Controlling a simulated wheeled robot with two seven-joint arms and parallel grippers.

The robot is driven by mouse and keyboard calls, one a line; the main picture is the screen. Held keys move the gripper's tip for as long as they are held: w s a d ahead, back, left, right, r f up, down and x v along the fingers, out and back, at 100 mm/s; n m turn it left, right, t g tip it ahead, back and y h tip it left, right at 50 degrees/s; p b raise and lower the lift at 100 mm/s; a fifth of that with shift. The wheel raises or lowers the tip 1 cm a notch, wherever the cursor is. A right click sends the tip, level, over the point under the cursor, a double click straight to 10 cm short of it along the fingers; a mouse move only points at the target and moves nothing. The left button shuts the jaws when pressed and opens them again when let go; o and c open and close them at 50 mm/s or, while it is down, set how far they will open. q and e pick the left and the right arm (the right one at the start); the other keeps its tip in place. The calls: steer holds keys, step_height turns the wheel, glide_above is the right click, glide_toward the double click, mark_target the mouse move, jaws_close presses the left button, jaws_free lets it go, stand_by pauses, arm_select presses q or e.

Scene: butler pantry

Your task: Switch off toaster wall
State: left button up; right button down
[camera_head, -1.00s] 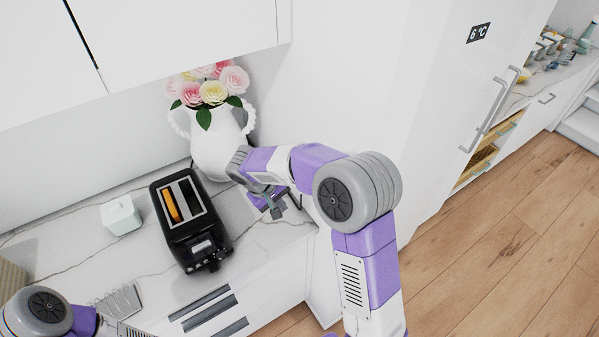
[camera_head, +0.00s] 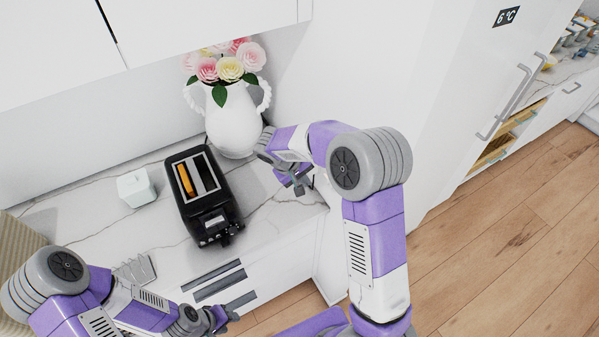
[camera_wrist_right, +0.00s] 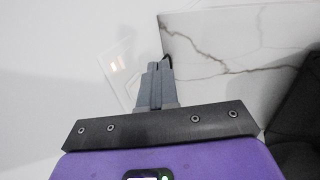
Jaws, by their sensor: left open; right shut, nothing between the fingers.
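The black toaster (camera_head: 203,195) stands on the marble counter, with a slice of bread in one slot. In the right wrist view a pale wall plate (camera_wrist_right: 119,64) with small lit patches, apparently the wall switch, is on the white wall, left of the fingertips. My right gripper (camera_head: 303,188) is right of the toaster near the wall; its shut, empty fingers (camera_wrist_right: 157,68) show in the wrist view. I cannot tell whether they touch the wall. The plate is not visible in the head view. My left gripper (camera_head: 222,318) is open and low, in front of the counter drawers.
A white vase (camera_head: 233,125) with flowers stands behind the toaster, close to my right arm. The tall white fridge (camera_head: 455,80) is at right. The wooden floor (camera_head: 500,235) is open.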

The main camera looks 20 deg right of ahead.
arm_select(q)
steer(key=shift+r+p, duration=0.6)
steer(key=shift+r, duration=0.05)
arm_select(e)
steer(key=shift+w+d+f, duration=0.1)
steer(key=shift+d+f, duration=0.3)
steer(key=shift+d, duration=0.5)
steer(key=shift+w+d+f, duration=0.1)
steer(key=shift+d+f, duration=0.3)
steer(key=shift+d, duration=0.45)
steer(key=shift+w+d+f, duration=0.1)
steer(key=shift+d+f, duration=0.3)
steer(key=shift+d, duration=0.5)
steer(key=shift+s, duration=0.1)
